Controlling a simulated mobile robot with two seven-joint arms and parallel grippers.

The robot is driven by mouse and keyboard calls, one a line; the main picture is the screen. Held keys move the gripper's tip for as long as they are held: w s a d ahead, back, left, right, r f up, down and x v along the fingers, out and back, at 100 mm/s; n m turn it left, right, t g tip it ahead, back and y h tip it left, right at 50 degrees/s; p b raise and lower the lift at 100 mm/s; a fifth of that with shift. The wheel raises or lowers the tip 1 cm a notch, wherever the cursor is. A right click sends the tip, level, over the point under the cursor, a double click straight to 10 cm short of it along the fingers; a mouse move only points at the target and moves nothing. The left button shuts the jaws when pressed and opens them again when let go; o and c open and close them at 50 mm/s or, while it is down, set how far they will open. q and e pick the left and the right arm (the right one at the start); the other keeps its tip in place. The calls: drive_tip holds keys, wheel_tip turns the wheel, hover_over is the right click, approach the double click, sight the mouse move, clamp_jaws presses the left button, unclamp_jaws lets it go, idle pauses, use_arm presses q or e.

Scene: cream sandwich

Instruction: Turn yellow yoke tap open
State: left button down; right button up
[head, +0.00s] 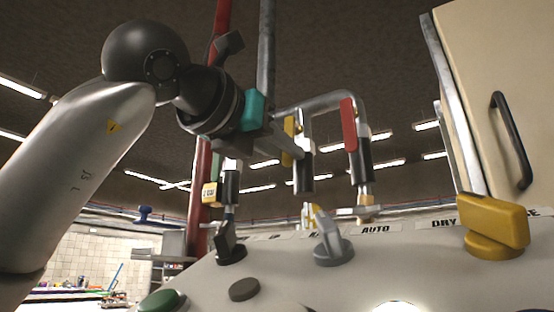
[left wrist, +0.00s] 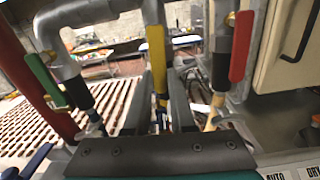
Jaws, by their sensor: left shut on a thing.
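The yellow tap handle (head: 289,134) hangs close to vertical on the pipework above the machine panel. In the left wrist view the yellow handle (left wrist: 156,50) stands upright in the middle, its lower part between my two fingers. My left gripper (head: 281,146) is shut on this handle; the gripper also shows in the left wrist view (left wrist: 161,88). In the head view the wrist and fingers hide part of the handle and its pipe. My right gripper is in neither view.
A red handle (head: 348,124) hangs on the pipe just right of the yellow one. A green handle (left wrist: 45,78) is on the left in the wrist view. Below are panel knobs, including a grey one (head: 333,250) and a large yellow one (head: 496,228). A cream cabinet (head: 500,60) stands at right.

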use_arm(q)
drive_tip(key=shift+s+d+f+n, duration=0.1)
drive_tip(key=shift+d+n, duration=0.05)
drive_tip(key=shift+n, duration=0.25)
idle(0.3)
drive_tip(key=c, duration=0.8)
unclamp_jaws()
drive_tip(key=shift+o, duration=0.2)
drive_tip(key=shift+s+b, duration=0.15)
drive_tip(key=shift+b, duration=0.15)
drive_tip(key=b+v, duration=0.2)
drive_tip(key=v, duration=1.3)
